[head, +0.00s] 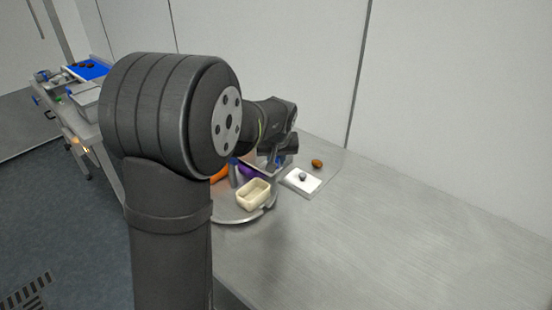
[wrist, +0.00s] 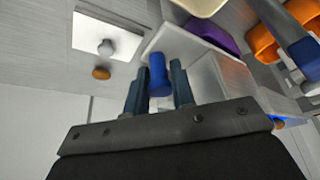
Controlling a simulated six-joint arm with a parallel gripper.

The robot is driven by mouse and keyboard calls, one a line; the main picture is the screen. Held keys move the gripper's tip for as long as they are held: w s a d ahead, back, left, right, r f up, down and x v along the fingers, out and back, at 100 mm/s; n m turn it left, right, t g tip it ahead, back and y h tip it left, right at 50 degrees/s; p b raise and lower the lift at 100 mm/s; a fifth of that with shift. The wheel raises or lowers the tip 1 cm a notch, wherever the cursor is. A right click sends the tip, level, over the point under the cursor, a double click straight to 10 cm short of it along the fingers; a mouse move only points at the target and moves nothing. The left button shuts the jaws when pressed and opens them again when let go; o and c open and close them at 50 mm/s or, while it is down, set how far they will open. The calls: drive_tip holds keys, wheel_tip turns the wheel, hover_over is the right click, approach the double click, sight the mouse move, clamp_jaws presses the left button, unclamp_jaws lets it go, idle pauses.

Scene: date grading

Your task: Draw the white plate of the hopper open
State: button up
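My gripper (wrist: 159,80) has its two dark fingers on either side of an upright blue handle (wrist: 158,72) in the wrist view. They look flush against its sides, shut on it. The handle stands by the edge of a white plate (wrist: 190,52), which runs toward a pale grey, box-like hopper (wrist: 222,78). In the head view my gripper (head: 277,160) is low over the table behind the cream tub, and my wrist hides most of the hopper and the white plate. How far the plate is drawn cannot be told.
A separate white slab (head: 300,182) with a grey knob lies right of my gripper, with a brown date (head: 317,163) behind it. A cream tub (head: 253,194) and orange and purple containers crowd the round tray (head: 236,214). The table's front right is clear.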

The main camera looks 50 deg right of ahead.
clamp_jaws()
drive_tip(key=s, duration=0.9)
drive_tip(key=o, duration=0.7)
unclamp_jaws()
drive_tip(key=shift+s, duration=0.1)
drive_tip(key=v, duration=1.7)
drive_tip(key=shift+r, duration=0.2)
